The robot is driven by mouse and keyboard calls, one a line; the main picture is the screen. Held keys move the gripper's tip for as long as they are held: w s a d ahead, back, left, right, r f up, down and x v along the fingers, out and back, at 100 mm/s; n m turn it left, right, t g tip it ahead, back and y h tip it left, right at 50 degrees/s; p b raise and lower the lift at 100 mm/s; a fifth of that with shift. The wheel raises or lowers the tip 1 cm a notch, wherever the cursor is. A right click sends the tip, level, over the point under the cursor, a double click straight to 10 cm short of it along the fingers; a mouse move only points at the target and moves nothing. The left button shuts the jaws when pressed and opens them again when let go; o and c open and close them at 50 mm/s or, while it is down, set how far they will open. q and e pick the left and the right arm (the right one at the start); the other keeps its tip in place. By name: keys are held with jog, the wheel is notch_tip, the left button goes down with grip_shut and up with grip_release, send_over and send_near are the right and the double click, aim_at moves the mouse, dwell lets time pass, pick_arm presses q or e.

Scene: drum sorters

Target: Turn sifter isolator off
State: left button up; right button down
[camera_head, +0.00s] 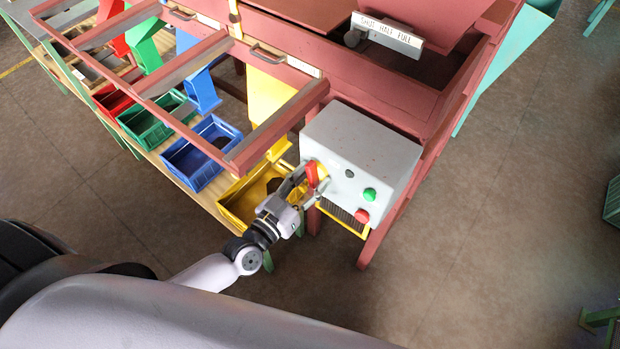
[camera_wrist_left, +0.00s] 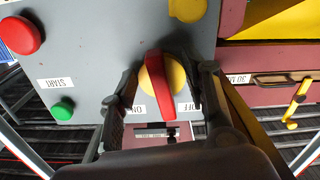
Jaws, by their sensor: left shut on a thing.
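The sifter isolator is a red handle (camera_head: 312,174) on a yellow disc, on the front of a grey control box (camera_head: 350,140). In the left wrist view the red handle (camera_wrist_left: 160,88) stands nearly upright in the picture on its yellow disc (camera_wrist_left: 178,77). Upside-down ON and OFF labels (camera_wrist_left: 187,107) lie to its left and right. My left gripper (camera_head: 310,180) is at the isolator, its fingers on either side of it and shut on it. Its fingers also show in the left wrist view (camera_wrist_left: 168,76). My right gripper is not in view.
The box also carries a green START button (camera_head: 369,194), a red button (camera_head: 362,215) and a small dark knob (camera_head: 349,173). A yellow bin (camera_head: 229,213) and a blue bin (camera_head: 184,180) stand left of the box under the red frame.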

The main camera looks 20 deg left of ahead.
pick_arm(q)
jog(key=n, duration=0.3)
jog(key=shift+s+d, duration=0.1)
jog(key=shift+d+r+n, duration=0.1)
jog(key=shift+n, duration=1.9)
jog(key=o, duration=1.1)
jog(key=shift+s, duration=0.2)
jog(key=v, duration=1.1)
jog(key=shift+s+r, duration=0.1)
jog(key=shift+s, duration=0.25)
